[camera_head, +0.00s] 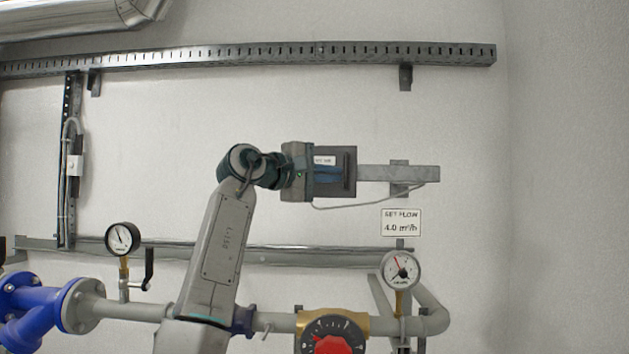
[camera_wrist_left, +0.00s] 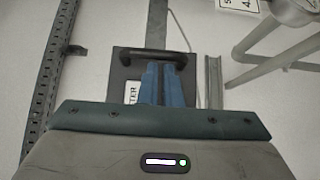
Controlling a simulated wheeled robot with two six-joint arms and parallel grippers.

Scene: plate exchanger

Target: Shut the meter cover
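The meter cover is a dark grey square panel (camera_head: 351,153) on the wall, with a white label and an upright black bar handle (camera_head: 347,173) near its right edge. In the left wrist view the panel (camera_wrist_left: 122,72) and handle (camera_wrist_left: 135,53) show beyond my fingers. My left gripper (camera_head: 339,174) is in front of the panel, its blue fingers pointing at the handle. In the left wrist view the fingers (camera_wrist_left: 163,67) lie close together, with their tips at or just short of the handle; contact is unclear. The cover's hinge is hidden. My right gripper is out of view.
A grey rail (camera_head: 400,174) and a thin cable run right of the panel. Below are a set-flow sign (camera_head: 401,222), a gauge (camera_head: 400,270), a red knob (camera_head: 338,345) and pipes. Another gauge (camera_head: 122,239) stands left. The wall above is clear up to a slotted rail (camera_head: 250,55).

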